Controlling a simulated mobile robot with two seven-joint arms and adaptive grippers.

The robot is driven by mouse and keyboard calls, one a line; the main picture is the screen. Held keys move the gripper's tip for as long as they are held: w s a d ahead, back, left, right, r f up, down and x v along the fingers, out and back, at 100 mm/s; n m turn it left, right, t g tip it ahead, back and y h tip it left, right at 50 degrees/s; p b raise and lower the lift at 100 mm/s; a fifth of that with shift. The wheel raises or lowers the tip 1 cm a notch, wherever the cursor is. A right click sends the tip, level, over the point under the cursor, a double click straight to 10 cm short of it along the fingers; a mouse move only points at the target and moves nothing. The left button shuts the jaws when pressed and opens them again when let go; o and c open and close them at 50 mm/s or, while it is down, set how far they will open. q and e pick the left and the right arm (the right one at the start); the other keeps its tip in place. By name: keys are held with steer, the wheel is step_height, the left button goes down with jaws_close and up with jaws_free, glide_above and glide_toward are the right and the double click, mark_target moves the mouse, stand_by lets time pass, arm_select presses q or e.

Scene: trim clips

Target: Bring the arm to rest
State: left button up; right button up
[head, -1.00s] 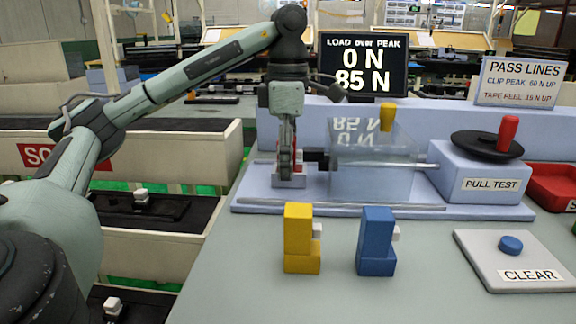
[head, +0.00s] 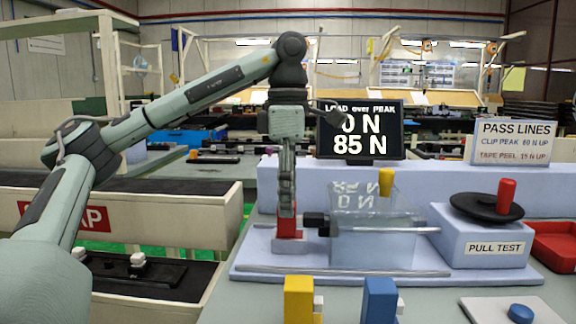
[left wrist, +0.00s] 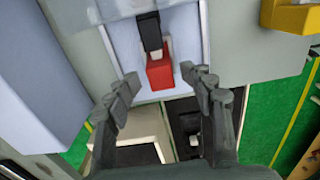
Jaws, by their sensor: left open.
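My left gripper (head: 287,200) hangs pointing down over the left end of the pull tester in the head view. A red block (left wrist: 160,72) stands on the tester's base beyond the fingertips, beside a black clamp (left wrist: 149,32). The red block also shows in the head view (head: 287,226), partly behind the fingers. The display (head: 360,131) reads 0 N over 85 N. My right gripper is not in view.
The pull tester (head: 485,238) has a black wheel with a red knob (head: 505,196). A yellow block (head: 298,300) and a blue block (head: 379,300) stand in front. A clear guard (head: 375,232) covers the tester's middle. A red tray (head: 556,243) lies at right.

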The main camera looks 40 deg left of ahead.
arm_select(q)
steer(key=shift+r, duration=2.75)
